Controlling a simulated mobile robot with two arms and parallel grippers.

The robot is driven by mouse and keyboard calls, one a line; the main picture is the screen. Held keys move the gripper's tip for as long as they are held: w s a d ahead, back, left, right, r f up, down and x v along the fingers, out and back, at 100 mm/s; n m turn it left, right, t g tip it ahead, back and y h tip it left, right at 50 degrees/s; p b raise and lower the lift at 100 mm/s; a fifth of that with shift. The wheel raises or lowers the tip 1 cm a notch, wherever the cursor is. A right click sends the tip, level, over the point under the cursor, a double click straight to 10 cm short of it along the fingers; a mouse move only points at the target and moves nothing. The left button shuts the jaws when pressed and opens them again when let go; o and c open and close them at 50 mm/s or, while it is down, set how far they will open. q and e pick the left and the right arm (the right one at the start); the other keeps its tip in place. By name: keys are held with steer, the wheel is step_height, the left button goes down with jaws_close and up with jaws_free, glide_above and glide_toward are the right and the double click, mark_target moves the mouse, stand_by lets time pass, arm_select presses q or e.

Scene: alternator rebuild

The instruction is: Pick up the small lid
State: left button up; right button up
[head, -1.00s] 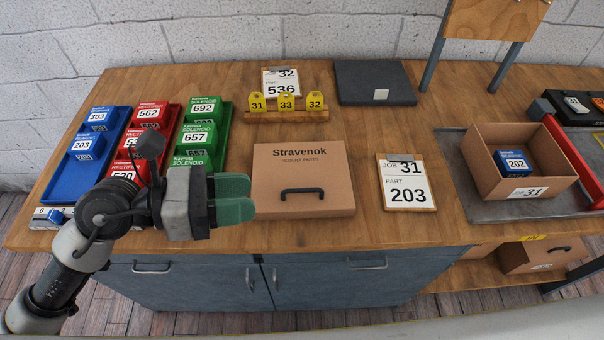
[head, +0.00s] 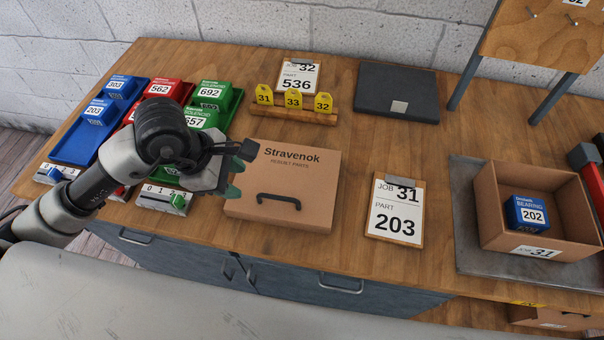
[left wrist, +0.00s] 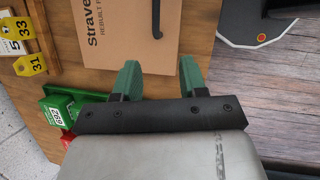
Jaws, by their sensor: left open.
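A cardboard-coloured Stravenok cover (head: 320,190) with a black bar handle (head: 278,202) lies near the front of the bench; it looks like the lid, though no part is marked as one. My left gripper (head: 236,181), with green fingers, is open and empty at the cover's left edge. In the left wrist view, the gripper (left wrist: 160,80) has its fingers spread, pointing toward the cover (left wrist: 120,30), and the handle (left wrist: 157,18) lies beyond the fingertips at the top of the picture. My right gripper is out of view.
Blue, red and green bins of part boxes stand left, close to my left arm. A rack of yellow tags (head: 293,115) and a dark flat case (head: 385,90) lie behind. A job card (head: 395,207) and an open carton (head: 492,212) with a blue bearing box (head: 525,214) stand right.

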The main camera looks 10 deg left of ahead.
mark_target(259, 195)
arm_select(q)
steer(key=f, duration=0.3)
steer(key=shift+w+d+f, duration=0.1)
steer(key=shift+d+f, duration=0.15)
steer(key=shift+w+d+f+p, duration=0.1)
steer(key=shift+d+f+p, duration=0.1)
steer(key=shift+f+p, duration=0.1)
steer(key=shift+w+d+f, duration=0.1)
steer(key=shift+w+d, duration=0.05)
steer(key=shift+d, duration=0.1)
steer(key=x, duration=0.1)
steer(key=p+x, duration=0.1)
steer(key=x, duration=0.1)
steer(key=p+x, duration=0.1)
steer(key=shift+w+d, duration=0.3)
steer(key=shift+w, duration=0.05)
steer(key=shift+f, duration=0.25)
steer(key=c, duration=0.6)
jaws_close()
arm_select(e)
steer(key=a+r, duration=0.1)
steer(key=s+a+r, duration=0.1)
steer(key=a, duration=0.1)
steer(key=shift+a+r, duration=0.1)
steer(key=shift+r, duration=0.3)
